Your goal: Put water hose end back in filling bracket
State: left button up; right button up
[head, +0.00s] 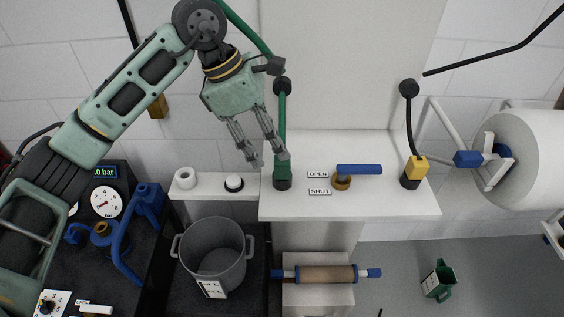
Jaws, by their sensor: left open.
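A green hose (282,120) hangs down from above past a round black piece (282,87) on the white wall panel. Its green end (282,164) stands upright in a black cup-like holder (282,183) on the white ledge. I cannot tell whether this holder is the filling bracket. My left gripper (268,158) is open, its fingers pointing down just left of the hose end. The right fingertip overlaps the green end in the picture; I cannot tell if it touches. Nothing shows between the fingers. My right gripper is not in view.
A blue-handled valve (358,169) sits between OPEN and SHUT labels and a yellow-ended black hose (414,167) in another holder. A grey pot (212,255) stands below left. A white cylinder (520,160) is at right. The ledge (385,207) is clear in front.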

aim_at(278, 160)
pick_arm(q)
jog(key=shift+p+x, duration=0.35)
jog(key=shift+x, duration=0.65)
jog(key=x, duration=0.1)
jog(key=p+x, duration=0.1)
jog(key=x, duration=0.1)
jog(key=p+x, duration=0.1)
jog(key=shift+w+f, duration=0.25)
jog(key=shift+w, duration=0.05)
jog(key=shift+f+p, duration=0.3)
jog(key=shift+f, duration=0.05)
jog(key=shift+c, duration=0.3)
jog(key=shift+c, duration=0.9)
grip_shut()
